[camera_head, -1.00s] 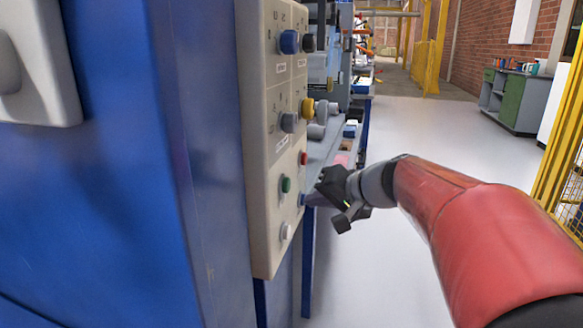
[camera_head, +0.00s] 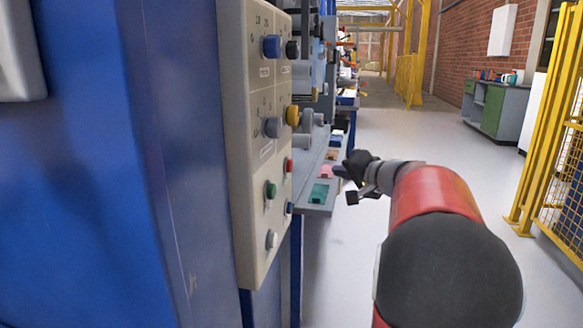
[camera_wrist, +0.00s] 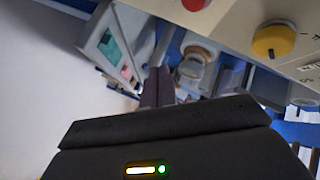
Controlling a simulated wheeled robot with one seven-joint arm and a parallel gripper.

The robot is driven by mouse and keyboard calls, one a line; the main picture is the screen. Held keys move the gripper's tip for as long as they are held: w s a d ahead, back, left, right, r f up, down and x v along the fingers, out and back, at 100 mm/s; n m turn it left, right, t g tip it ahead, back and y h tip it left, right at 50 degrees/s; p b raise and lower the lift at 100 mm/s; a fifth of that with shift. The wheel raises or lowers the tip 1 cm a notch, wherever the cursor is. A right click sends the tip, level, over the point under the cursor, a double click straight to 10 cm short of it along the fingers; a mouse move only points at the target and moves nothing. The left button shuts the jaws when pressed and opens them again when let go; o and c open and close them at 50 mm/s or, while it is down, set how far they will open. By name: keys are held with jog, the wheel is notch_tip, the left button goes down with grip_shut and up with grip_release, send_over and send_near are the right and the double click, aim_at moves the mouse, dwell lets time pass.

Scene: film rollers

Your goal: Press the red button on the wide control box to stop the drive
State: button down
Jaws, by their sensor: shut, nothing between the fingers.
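The wide control box is a beige upright panel (camera_head: 246,232) on the side of a blue cabinet, left of centre in the head view. The red button (camera_head: 288,165) is small and sits near its right edge, above a blue button and to the upper right of a green one. In the wrist view the red button (camera_wrist: 194,4) is cut by the top edge. My gripper (camera_head: 339,171) is shut and empty. It is to the right of the panel at about the red button's height in the picture, with a visible gap. Its fingers point left in the head view and show mid-frame in the wrist view (camera_wrist: 157,84).
A grey ledge (camera_head: 310,198) with coloured pads lies behind my gripper. The floor (camera_head: 400,150) to the right is clear up to a yellow fence (camera_head: 540,130).

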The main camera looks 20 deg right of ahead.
aim_at(290, 166)
jog(key=w+a, duration=0.4)
jog(key=a, duration=0.3)
jog(key=shift+w+p, duration=0.3)
jog(key=shift+w, duration=0.1)
jog(key=shift+w+a+f, duration=0.1)
jog(key=shift+a, duration=0.1)
dwell(1.6)
jog(key=shift+w+a+b, duration=0.15)
jog(key=shift+a+b, duration=0.1)
jog(key=shift+b, duration=0.15)
jog(key=shift+w+a+b, duration=0.25)
jog(key=shift+a+b, duration=0.05)
jog(key=shift+a, duration=0.1)
dwell(0.8)
jog(key=shift+s+d+b, duration=0.45)
jog(key=shift+s+d, duration=0.05)
jog(key=shift+d, duration=0.2)
jog(key=shift+d, duration=0.1)
